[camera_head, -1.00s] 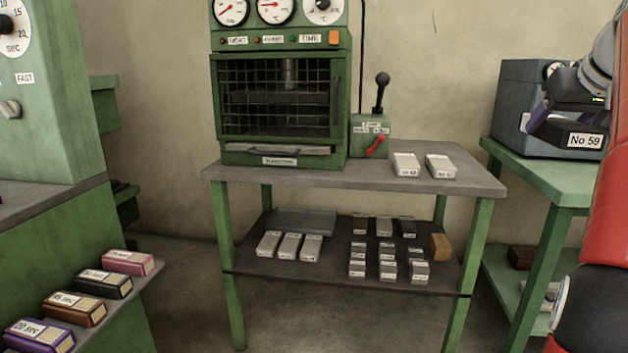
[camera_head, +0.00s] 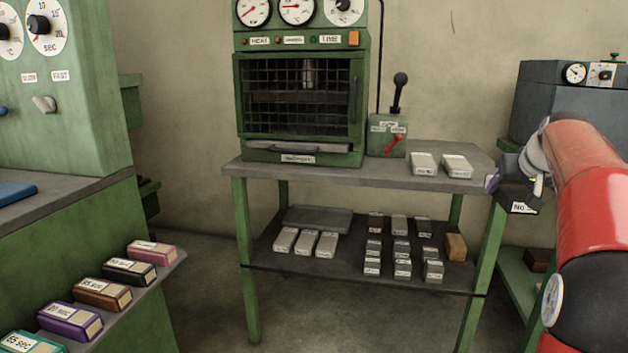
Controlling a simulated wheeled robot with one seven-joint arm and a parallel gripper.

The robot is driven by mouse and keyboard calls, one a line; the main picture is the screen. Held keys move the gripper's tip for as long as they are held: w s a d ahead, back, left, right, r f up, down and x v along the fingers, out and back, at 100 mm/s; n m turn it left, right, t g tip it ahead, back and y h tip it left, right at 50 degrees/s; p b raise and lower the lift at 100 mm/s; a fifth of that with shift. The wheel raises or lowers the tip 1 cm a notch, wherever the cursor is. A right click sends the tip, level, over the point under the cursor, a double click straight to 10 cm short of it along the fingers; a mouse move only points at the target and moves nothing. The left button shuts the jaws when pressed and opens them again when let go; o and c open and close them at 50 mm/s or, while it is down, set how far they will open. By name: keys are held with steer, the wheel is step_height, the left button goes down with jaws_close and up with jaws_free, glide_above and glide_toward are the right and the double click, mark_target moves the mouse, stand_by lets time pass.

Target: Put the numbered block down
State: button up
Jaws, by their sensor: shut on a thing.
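My gripper (camera_head: 515,180) is at the right of the head view, in front of the right edge of the press table (camera_head: 390,178). It is shut on the numbered block (camera_head: 522,207), a dark block with a white label. Only "No" can be read on the label now; the rest is cut off from view. The block is held in the air, apart from the tabletop as far as I can see. My gripper hides part of it.
Two pale blocks (camera_head: 438,165) lie on the table, right of the green press (camera_head: 300,110) and its lever box (camera_head: 388,135). The lower shelf (camera_head: 330,258) holds several small blocks. Labelled blocks (camera_head: 103,293) line a ledge at left. A grey-blue machine (camera_head: 550,110) stands behind my arm.

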steer(key=w+a+f, duration=0.2)
steer(key=a+f, duration=0.3)
steer(key=f, duration=0.4)
steer(key=w+a+f, duration=0.1)
steer(key=a+f, duration=0.3)
steer(key=f, duration=0.4)
steer(key=w+a+f, duration=0.2)
steer(key=a+f, duration=0.3)
steer(key=f, duration=0.4)
steer(key=s+a+f+n+y, duration=0.1)
steer(key=s+a+f+n, duration=0.1)
steer(key=s+a+f, duration=1.1)
step_height(320, 180, down, 2)
steer(key=shift+a+f+y, duration=0.15)
steer(key=shift+a+y, duration=0.25)
steer(key=shift+a, duration=0.3)
steer(key=shift+w+a, duration=0.1)
